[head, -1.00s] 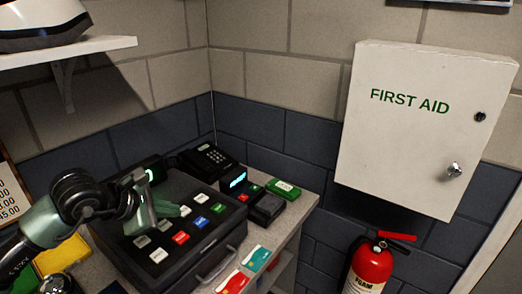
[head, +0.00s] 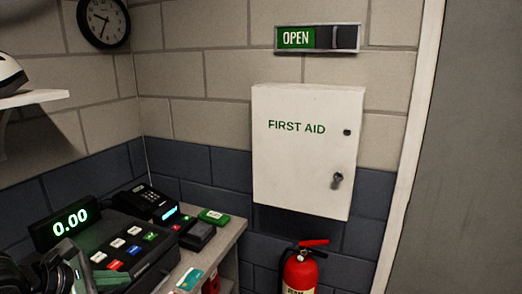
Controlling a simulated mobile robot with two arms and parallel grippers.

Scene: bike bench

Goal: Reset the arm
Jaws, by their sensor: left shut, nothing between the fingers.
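My left gripper (head: 92,280) shows at the bottom left corner, low over the front left part of the cash register (head: 150,268). Its fingers are shut with nothing held, and the picture's lower edge cuts off part of it. Part of my left arm is dark and cut off at the left edge. My right gripper is not in view.
A lit display reading 0.00 (head: 70,222), a black phone-like device (head: 143,203), a card terminal (head: 197,236) and a green box (head: 213,216) stand on the counter. A first aid cabinet (head: 305,160) and a fire extinguisher (head: 300,272) are at the wall.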

